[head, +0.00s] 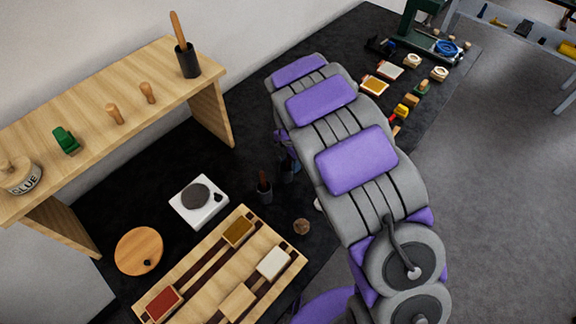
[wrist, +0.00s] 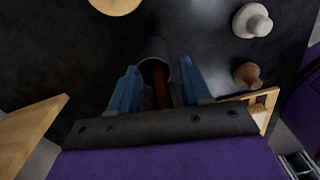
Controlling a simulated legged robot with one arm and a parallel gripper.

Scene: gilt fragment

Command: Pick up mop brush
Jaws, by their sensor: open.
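The mop brush appears to be the reddish-brown handled piece (wrist: 161,88) in the wrist view, with a dark cylindrical part (wrist: 156,48) at its far end. I cannot tell whether that part is its head or a cup. My gripper (wrist: 159,72) is open, with one blue finger on each side of this piece. Contact cannot be made out. In the head view, my gripper (head: 284,152) is mostly hidden behind my arm. Two dark upright pieces stand below it, one with a brown handle (head: 265,186) and one partly hidden (head: 287,170).
A wooden shelf (head: 105,95) at left carries a dark cup (head: 188,62) with a wooden-handled tool, and a glue pot (head: 20,176). A wooden tray (head: 215,285), a white scale (head: 199,203) and a round wooden lid (head: 139,250) lie on the dark bench. A brown knob (wrist: 247,74) is nearby.

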